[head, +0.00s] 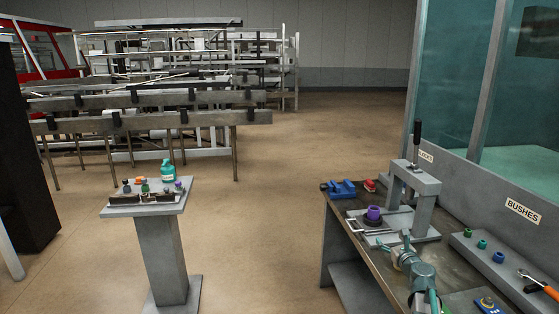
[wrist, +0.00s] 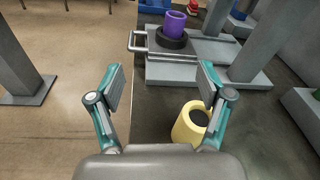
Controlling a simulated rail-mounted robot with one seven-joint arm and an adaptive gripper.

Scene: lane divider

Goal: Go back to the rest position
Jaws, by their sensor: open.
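My gripper (wrist: 162,82) is open, with nothing between its two teal-and-grey fingers in the wrist view. In the head view my gripper (head: 402,243) is over the bench (head: 345,238), in front of the press (head: 424,188). A yellow hollow cylinder (wrist: 187,126) stands on the bench just below the right finger, partly hidden by it. A purple bush (wrist: 175,24) sits upright on a black ring (wrist: 171,40) on the press's plate. The purple bush also shows in the head view (head: 374,212).
A blue block (head: 341,189) and a red item (head: 370,185) lie at the bench's back. A ledge marked BUSHES (head: 480,247) holds several small bushes at right. A grey pedestal (head: 163,245) with small parts stands left. Open floor lies between pedestal and bench.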

